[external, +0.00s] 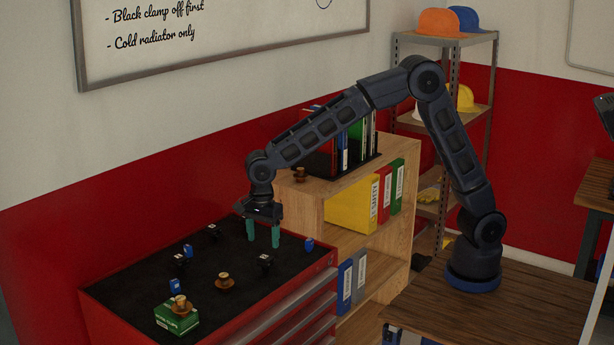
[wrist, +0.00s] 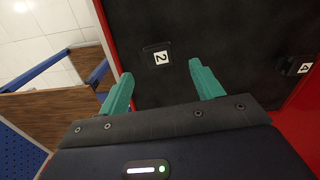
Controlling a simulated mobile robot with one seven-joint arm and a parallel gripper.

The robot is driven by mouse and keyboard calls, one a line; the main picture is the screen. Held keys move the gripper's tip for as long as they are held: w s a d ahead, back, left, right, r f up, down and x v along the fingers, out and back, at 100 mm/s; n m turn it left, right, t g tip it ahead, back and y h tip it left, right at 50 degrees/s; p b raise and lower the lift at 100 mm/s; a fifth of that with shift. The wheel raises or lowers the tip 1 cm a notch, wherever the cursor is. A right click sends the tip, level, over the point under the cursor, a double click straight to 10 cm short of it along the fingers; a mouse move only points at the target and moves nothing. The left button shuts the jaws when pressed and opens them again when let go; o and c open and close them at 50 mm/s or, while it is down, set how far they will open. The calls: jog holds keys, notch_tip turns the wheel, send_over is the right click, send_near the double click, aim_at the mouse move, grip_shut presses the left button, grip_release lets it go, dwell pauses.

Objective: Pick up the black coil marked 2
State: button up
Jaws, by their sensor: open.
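The black coil marked 2 (wrist: 156,55) lies on the dark top of the red cabinet, its white label facing up in the wrist view. It is beyond and between my fingertips, apart from them. My gripper (wrist: 161,69) is open and empty, with teal fingers spread. In the external view my gripper (external: 263,243) hangs pointing down over the cabinet top. A black coil (external: 265,262) sits close to it there, but its number is too small to read. Another labelled black coil (wrist: 297,66) is at the right of the wrist view; its number is hard to read.
On the red cabinet (external: 325,259) also lie other black coils (external: 180,260), small blue parts (external: 309,244), a brown knobbed part (external: 225,282) and a green box (external: 176,318) with a similar part on top. A wooden shelf (external: 309,215) with binders stands alongside.

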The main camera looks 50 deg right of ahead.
aim_at(265, 257)
jog(key=shift+s+d+f, duration=0.1)
jog(key=shift+d+f, duration=0.05)
jog(key=shift+f, duration=3.6)
jog(key=c, duration=0.9)
